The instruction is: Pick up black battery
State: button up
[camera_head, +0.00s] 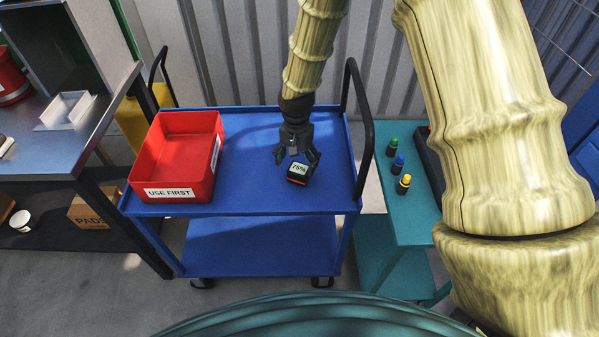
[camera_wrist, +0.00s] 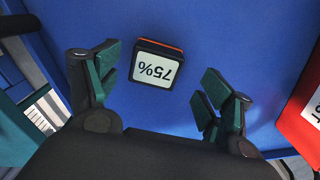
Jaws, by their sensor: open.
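The black battery (camera_head: 298,173) has an orange edge and a white label reading "75%". It lies on the top shelf of the blue cart (camera_head: 255,195), right of the middle. My gripper (camera_head: 296,157) is open just over the battery. In the wrist view the battery (camera_wrist: 156,64) sits between and slightly beyond the two teal-padded fingers of the gripper (camera_wrist: 160,85), with blue shelf visible on both sides. The fingers do not appear to touch it.
A red bin (camera_head: 180,160) labelled "USE FIRST" stands on the left of the cart. A black handle (camera_head: 366,130) rises at the cart's right end. A teal cart (camera_head: 400,222) with several small bottles stands to the right. A metal workbench (camera_head: 60,135) is at left.

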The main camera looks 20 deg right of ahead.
aim_at(299, 168)
jog(key=shift+d+f+p, duration=0.2)
jog(key=shift+f+p, duration=0.2)
jog(key=shift+f, duration=1.05)
jog(key=shift+d+f+p, duration=0.15)
jog(key=shift+f+p, duration=0.25)
jog(key=shift+f, duration=1)
jog(key=c, duration=1.4)
jog(key=shift+r, duration=0.1)
